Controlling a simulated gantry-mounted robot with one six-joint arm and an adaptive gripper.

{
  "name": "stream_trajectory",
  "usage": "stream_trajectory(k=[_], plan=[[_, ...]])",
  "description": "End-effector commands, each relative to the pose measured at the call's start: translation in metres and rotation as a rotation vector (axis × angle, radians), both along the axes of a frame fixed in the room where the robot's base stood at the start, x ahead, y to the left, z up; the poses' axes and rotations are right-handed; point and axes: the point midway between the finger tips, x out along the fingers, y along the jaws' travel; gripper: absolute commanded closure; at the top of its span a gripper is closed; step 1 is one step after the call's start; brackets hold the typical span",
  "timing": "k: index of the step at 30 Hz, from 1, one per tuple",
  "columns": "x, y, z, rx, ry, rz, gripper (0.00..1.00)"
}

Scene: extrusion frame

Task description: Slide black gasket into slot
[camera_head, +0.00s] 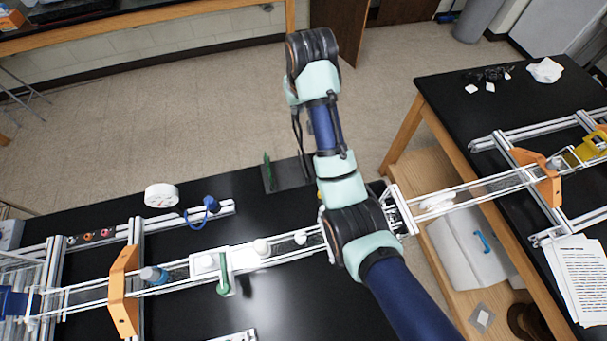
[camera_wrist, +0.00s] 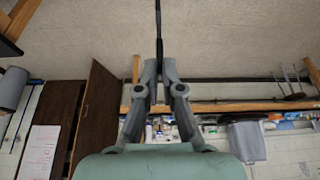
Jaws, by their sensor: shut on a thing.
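My gripper (camera_wrist: 160,75) shows in the wrist view with its two grey fingers shut on a thin black strip, the black gasket (camera_wrist: 158,22). The gasket extends from the fingertips up to the top edge of that view, with bare floor behind it. In the head view my arm crosses the middle of the picture, and I cannot make out the gripper or the gasket there. The extrusion frame (camera_head: 70,300) shows its silver rails along the left table. I cannot tell which slot is meant; no gasket is visible seated in one.
A white roll (camera_head: 161,195), a blue clamp (camera_head: 205,208) and a green-handled part (camera_head: 223,274) are on the left. The right black table (camera_head: 455,105) holds papers (camera_head: 580,280).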

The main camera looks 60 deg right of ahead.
Motion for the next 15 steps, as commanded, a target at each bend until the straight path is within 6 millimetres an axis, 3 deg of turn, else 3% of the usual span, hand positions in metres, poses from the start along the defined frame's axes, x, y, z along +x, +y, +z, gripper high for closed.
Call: stream_trajectory(k=[3, 9, 11, 15], plan=[[-0.014, -0.018, -0.002, 0.000, 0.000, -0.037, 1.00], [-0.017, -0.021, -0.005, 0.001, 0.000, -0.043, 1.00], [-0.017, -0.020, -0.016, 0.003, 0.003, -0.042, 1.00], [-0.017, -0.019, -0.058, 0.004, 0.004, -0.042, 1.00]])
